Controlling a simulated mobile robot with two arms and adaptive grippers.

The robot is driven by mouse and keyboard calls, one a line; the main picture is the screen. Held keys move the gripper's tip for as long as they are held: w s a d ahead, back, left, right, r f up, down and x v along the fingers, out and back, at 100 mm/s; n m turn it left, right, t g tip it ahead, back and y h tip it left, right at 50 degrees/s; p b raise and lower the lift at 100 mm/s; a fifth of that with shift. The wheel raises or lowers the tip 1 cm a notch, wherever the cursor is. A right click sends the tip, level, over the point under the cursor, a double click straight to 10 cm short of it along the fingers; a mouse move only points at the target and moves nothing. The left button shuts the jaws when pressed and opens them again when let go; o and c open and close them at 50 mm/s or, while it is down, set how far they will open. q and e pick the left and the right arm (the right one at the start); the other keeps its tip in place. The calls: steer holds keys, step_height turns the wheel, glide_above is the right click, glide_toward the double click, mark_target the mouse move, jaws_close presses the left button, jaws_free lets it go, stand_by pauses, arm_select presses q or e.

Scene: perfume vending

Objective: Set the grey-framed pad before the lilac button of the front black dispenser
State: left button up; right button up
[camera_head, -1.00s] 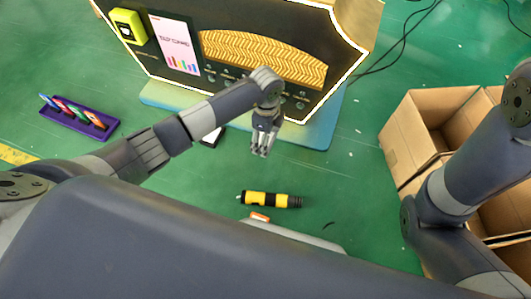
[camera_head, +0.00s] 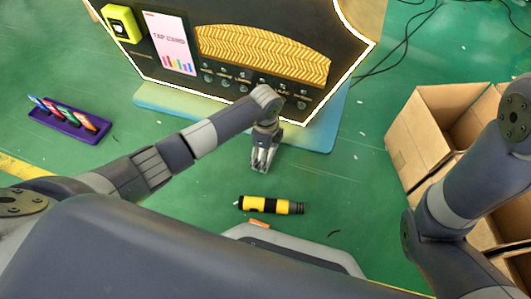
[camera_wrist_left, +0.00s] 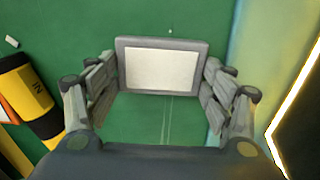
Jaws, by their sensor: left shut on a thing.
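The grey-framed pad (camera_wrist_left: 160,68), with a plain white face, sits between the fingers of my left gripper (camera_wrist_left: 160,98) in the left wrist view. In the head view my left gripper (camera_head: 262,160) is shut, low in front of the black dispenser (camera_head: 150,68); the pad cannot be made out there. The dispenser has a row of small round buttons (camera_head: 242,86) under its window; I cannot tell which is lilac, and my arm partly covers the panel's lower edge. My right gripper is out of view.
A yellow and black tool (camera_head: 270,205) lies on the green floor nearer to me. A purple rack (camera_head: 62,122) with coloured items is at left, open cardboard boxes (camera_head: 432,125) at right. A yellow card reader (camera_head: 121,24) and a TAP CARD screen (camera_head: 171,42) are on the dispenser's left side.

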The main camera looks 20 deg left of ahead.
arm_select(q)
steer(key=shift+f, duration=0.15)
steer(key=o, duration=1)
